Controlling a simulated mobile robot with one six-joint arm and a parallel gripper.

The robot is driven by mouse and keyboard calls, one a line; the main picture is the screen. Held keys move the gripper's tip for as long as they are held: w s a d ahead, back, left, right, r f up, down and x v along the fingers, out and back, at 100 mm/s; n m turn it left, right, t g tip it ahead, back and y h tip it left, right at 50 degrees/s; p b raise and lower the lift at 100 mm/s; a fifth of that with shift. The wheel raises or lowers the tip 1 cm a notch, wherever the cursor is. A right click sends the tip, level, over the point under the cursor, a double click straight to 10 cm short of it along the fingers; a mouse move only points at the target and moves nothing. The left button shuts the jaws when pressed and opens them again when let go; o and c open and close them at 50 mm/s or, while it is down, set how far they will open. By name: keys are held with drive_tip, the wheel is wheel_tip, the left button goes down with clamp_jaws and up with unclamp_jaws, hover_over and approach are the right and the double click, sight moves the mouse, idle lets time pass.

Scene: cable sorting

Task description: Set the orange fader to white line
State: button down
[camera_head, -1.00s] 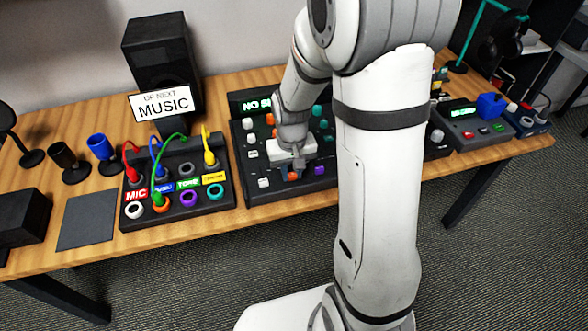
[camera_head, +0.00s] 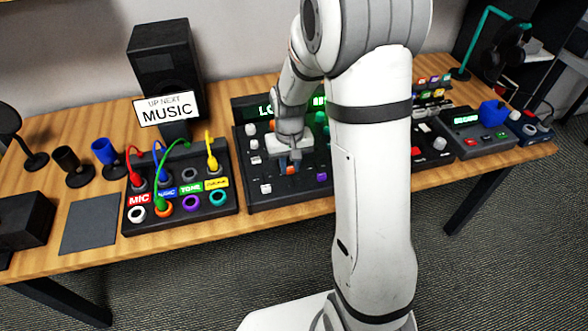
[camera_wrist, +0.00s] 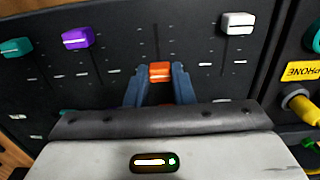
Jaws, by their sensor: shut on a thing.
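The orange fader (camera_head: 291,170) is a small orange cap on the black mixer panel (camera_head: 262,201). In the wrist view the orange fader (camera_wrist: 160,72) sits between the two blue fingertips of my gripper (camera_wrist: 158,82), which is shut on it. The gripper also shows in the head view (camera_head: 289,163), pointing down at the panel. A dark slot runs from the cap toward the top of the wrist view. Short white lines (camera_wrist: 205,65) mark the panel on both sides of the cap. Any line under the cap or fingers is hidden.
A purple fader (camera_wrist: 78,38) and a white fader (camera_wrist: 238,24) flank the orange one in the wrist view. A patch box (camera_head: 178,222) with coloured cables stands left of the mixer. A red-buttoned device (camera_head: 480,145) is to the right.

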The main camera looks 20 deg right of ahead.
sight(290, 168)
drive_tip(key=c, duration=1.2)
unclamp_jaws()
drive_tip(key=shift+c, duration=0.2)
drive_tip(key=shift+r+p, duration=0.3)
drive_tip(key=shift+r, duration=3.65)
drive_tip(key=shift+r, duration=0.1)
drive_tip(key=s+r+t+p, duration=0.1)
drive_tip(key=s+r+p, duration=0.1)
drive_tip(key=s+r, duration=0.4)
drive_tip(key=s+r+t+p, duration=0.1)
drive_tip(key=s+r+p, duration=0.1)
drive_tip(key=s+r, duration=0.5)
drive_tip(key=s, duration=0.6)
drive_tip(key=shift+d+r+t+p, duration=0.2)
drive_tip(key=shift+d+t+p, duration=0.1)
drive_tip(key=shift+p, duration=0.05)
